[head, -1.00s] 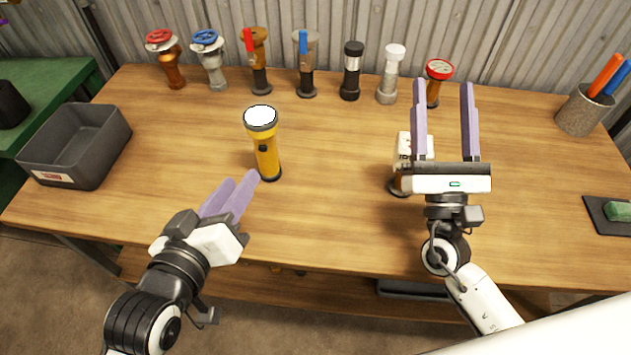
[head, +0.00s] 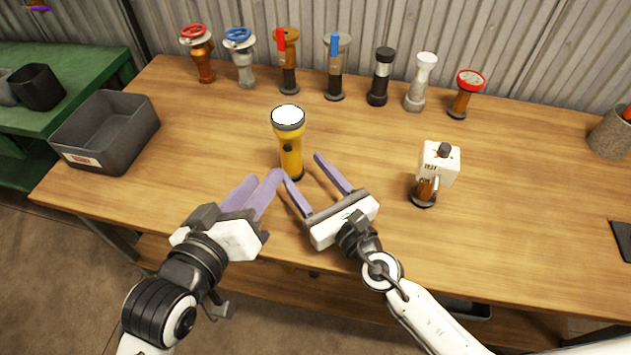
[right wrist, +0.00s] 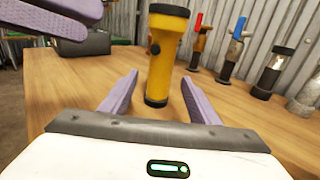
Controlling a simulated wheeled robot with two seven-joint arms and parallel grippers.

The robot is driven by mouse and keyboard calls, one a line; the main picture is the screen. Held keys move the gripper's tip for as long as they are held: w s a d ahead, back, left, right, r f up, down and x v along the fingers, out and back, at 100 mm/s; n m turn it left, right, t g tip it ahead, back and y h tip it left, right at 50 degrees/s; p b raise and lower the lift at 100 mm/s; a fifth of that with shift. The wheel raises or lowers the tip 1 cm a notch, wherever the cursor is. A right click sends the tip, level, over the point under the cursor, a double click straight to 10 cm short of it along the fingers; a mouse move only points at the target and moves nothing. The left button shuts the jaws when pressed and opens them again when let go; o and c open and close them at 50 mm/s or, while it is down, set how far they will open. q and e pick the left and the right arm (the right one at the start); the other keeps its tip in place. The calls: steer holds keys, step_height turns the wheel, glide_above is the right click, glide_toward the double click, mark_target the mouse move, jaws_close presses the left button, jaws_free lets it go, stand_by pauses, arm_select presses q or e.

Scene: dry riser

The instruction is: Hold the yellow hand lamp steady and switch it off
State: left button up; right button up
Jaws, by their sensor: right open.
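The yellow hand lamp (head: 291,155) stands upright on the wooden table, its bright white lens facing up and a dark switch (head: 287,148) on its body. In the right wrist view the lamp (right wrist: 160,77) stands ahead, between the lines of my right fingers. My right gripper (head: 302,166) is open and empty, pointing at the lamp's lower body from the front right. My left gripper (head: 263,178) is at the front left of the lamp, its fingers a little apart with nothing visible between them. Its fingers also show at the top left of the right wrist view (right wrist: 60,18).
A row of valves and lamps, including a black one (head: 380,78), stands along the back. A white-headed device (head: 438,163) stands to the right. A grey bin (head: 102,143) is at the left and a metal cup (head: 610,133) at the far right. Table around the lamp is clear.

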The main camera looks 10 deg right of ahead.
mark_target(296, 160)
steer(key=x, duration=0.6)
steer(key=shift+w+a, duration=0.2)
steer(key=shift+w, duration=0.1)
steer(key=c, duration=1.3)
arm_select(q)
jaws_close()
arm_select(e)
steer(key=shift+c, duration=0.2)
arm_select(q)
steer(key=shift+f, duration=0.1)
